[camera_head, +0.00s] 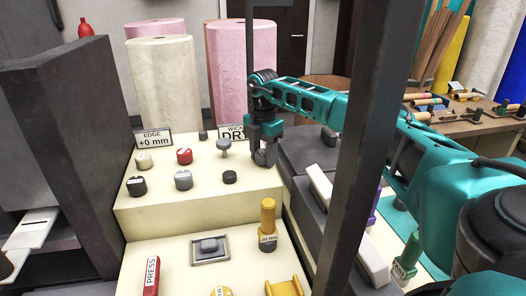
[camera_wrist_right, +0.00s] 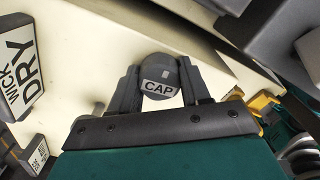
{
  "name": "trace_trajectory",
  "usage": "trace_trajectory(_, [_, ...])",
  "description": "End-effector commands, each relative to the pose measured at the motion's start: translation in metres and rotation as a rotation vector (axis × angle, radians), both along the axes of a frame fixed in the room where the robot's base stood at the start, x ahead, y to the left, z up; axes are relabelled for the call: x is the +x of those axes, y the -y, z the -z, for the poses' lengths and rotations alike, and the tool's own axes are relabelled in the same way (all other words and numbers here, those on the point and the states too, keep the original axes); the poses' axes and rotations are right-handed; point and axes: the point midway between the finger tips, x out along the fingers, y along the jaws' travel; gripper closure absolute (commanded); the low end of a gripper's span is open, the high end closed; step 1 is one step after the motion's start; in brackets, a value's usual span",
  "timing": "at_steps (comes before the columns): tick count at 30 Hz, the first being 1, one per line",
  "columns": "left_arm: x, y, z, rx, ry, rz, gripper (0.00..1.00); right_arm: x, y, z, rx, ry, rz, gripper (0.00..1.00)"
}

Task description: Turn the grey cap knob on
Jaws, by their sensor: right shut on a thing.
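The grey cap knob (camera_wrist_right: 160,72) carries a white CAP label, which reads upright in the right wrist view. My right gripper (camera_wrist_right: 158,88) is shut on it, with one dark finger on each side. In the head view my right gripper (camera_head: 264,150) points down at the right end of the panel's upper level (camera_head: 205,200), and its fingers largely hide the knob. My left gripper is out of view.
Red (camera_head: 184,156), cream (camera_head: 143,160) and several dark or grey knobs stand left of the gripper. A sign reading DRY (camera_head: 233,133) stands behind. A yellow cylinder (camera_head: 267,218) is on the lower level. A dark post (camera_head: 362,150) crosses in front of my right arm.

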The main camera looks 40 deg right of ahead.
Motion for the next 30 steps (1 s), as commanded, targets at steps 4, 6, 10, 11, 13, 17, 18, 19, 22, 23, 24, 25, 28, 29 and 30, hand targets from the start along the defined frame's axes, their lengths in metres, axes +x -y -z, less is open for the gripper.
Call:
trace_trajectory(4, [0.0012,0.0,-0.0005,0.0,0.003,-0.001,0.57,-0.0001,-0.0006,0.0018,0.0,-0.001,0.089,0.96])
trace_trajectory(6, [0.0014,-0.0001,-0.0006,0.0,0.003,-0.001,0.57,-0.0001,-0.0006,0.0018,0.0,-0.001,0.097,0.96])
trace_trajectory(10, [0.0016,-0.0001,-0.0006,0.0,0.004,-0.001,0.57,-0.0002,-0.0007,0.002,0.001,-0.001,0.096,0.96])
trace_trajectory(11, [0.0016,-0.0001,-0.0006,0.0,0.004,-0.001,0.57,-0.0002,-0.0007,0.0021,0.001,-0.002,0.096,0.96])
trace_trajectory(13, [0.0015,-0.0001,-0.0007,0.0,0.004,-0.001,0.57,-0.0002,-0.0008,0.0021,0.001,-0.002,0.095,0.96])
trace_trajectory(17, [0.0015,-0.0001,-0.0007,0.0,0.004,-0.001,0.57,-0.0003,-0.0008,0.0023,0.001,-0.002,0.095,0.96])
trace_trajectory(18, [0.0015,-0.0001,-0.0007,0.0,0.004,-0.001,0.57,-0.0003,-0.0009,0.0024,0.001,-0.002,0.094,0.96])
trace_trajectory(19, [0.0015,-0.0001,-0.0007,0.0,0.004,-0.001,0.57,-0.0003,-0.0009,0.0024,0.001,-0.002,0.094,0.96])
trace_trajectory(22, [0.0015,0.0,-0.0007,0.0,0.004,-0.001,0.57,-0.0004,-0.001,0.0025,0.001,-0.003,0.094,0.96])
trace_trajectory(23, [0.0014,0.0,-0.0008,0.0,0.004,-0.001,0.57,-0.0004,-0.001,0.0025,0.001,-0.003,0.094,0.52])
trace_trajectory(24, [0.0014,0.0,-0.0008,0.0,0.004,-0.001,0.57,-0.0004,-0.0009,0.0025,0.001,-0.003,0.093,0.48])
trace_trajectory(25, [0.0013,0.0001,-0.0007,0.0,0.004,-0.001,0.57,-0.0004,-0.0009,0.0024,0.001,-0.003,0.093,0.45])
trace_trajectory(28, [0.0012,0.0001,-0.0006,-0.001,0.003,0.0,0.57,-0.0003,-0.0007,0.0021,0.001,-0.002,0.094,0.36])
trace_trajectory(29, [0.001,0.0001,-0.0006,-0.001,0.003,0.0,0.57,-0.0003,-0.0007,0.002,0.001,-0.002,0.094,0.36])
trace_trajectory(30, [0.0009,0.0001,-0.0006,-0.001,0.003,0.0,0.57,-0.0003,-0.0006,0.0018,0.001,-0.002,0.094,0.36])
